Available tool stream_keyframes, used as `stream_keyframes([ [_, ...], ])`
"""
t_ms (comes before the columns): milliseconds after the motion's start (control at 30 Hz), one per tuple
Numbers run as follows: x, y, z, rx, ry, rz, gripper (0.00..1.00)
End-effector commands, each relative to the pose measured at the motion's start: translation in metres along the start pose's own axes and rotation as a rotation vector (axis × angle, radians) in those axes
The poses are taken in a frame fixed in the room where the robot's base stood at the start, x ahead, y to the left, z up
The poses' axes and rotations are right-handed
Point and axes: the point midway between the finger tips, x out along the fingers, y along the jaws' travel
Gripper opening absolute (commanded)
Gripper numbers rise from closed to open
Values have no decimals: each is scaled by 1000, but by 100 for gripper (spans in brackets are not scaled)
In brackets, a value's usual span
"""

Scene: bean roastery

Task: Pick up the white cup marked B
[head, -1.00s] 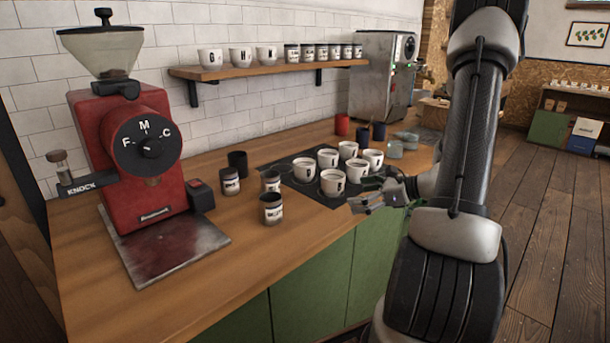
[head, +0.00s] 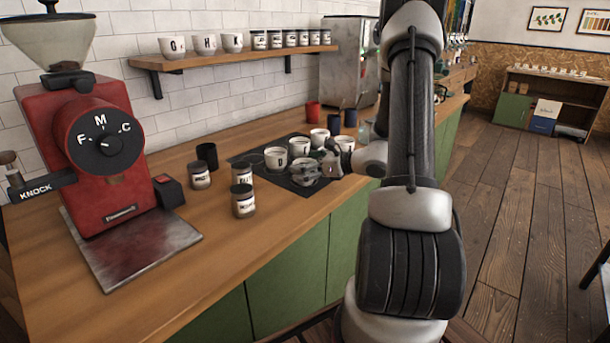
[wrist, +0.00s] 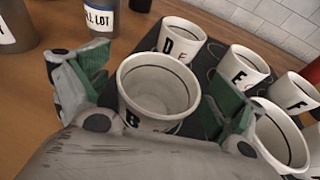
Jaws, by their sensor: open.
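The white cup marked B (wrist: 158,86) stands upright on the dark mat in the wrist view, its letter partly cut off by my gripper's body. My gripper (wrist: 165,85) is open, with one green-padded finger on each side of this cup; I cannot tell whether either pad touches it. In the head view the gripper (head: 322,165) is low over the front of the mat (head: 264,177) and partly hides the cup (head: 303,176).
Cups marked D (wrist: 180,42), E (wrist: 238,70) and F (wrist: 297,92) stand close behind. Another white cup (wrist: 279,135) is right beside the right finger. Labelled jars (head: 243,200) stand left of the mat. A red grinder (head: 85,150) is farther left.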

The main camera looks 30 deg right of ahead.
Motion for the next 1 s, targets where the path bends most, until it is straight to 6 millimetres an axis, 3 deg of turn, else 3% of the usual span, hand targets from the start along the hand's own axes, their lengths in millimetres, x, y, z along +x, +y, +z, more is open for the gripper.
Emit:
stream_keyframes([
  [100,0,0,0,0,0,0,91],
  [400,-1,0,0,0,1,0,40],
  [767,-3,0,7,-1,0,0,39],
  [1000,-16,0,48,-6,-2,-1,39],
])
